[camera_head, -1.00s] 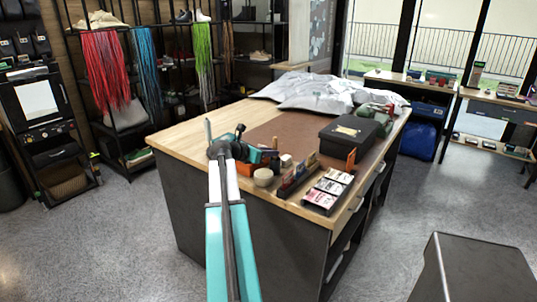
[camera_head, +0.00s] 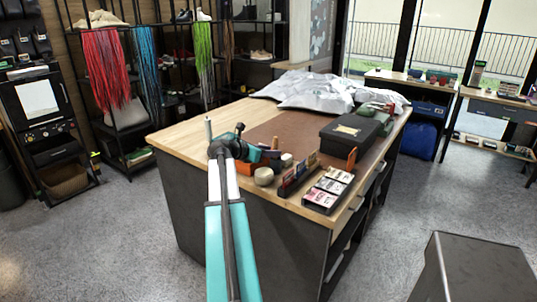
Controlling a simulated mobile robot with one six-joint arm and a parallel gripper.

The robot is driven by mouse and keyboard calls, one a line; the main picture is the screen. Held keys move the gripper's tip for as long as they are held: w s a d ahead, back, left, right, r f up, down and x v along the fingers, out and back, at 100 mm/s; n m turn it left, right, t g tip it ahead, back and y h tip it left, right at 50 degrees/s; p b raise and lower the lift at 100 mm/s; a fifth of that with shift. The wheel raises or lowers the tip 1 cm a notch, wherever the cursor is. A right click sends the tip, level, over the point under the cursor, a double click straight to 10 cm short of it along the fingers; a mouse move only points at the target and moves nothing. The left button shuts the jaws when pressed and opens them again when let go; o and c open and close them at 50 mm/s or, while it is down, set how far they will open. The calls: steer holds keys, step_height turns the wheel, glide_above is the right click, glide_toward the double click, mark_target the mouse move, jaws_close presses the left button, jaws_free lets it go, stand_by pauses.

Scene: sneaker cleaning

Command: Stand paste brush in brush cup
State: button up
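My arm reaches up from the bottom of the head view to the near left end of the workbench (camera_head: 172,139). My gripper is at the arm's far end, over the bench top, largely hidden behind my wrist; its fingers do not show clearly. A thin upright grey-green piece (camera_head: 208,127) stands just left of my wrist; I cannot tell what it is. An orange box (camera_head: 247,167) and a small upright brown item (camera_head: 275,143) are right of my wrist. I cannot make out the paste brush or the brush cup for certain.
A round beige jar (camera_head: 263,176), a card rack (camera_head: 298,178) and a black tray of small boxes (camera_head: 327,190) line the near edge. A black case (camera_head: 349,134) and grey cloth (camera_head: 310,90) lie farther back. The brown mat (camera_head: 292,127) has bare room.

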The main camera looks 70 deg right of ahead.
steer(key=b+v, duration=0.1)
steer(key=v, duration=1)
steer(key=shift+a, duration=0.3)
steer(key=shift+r, duration=0.1)
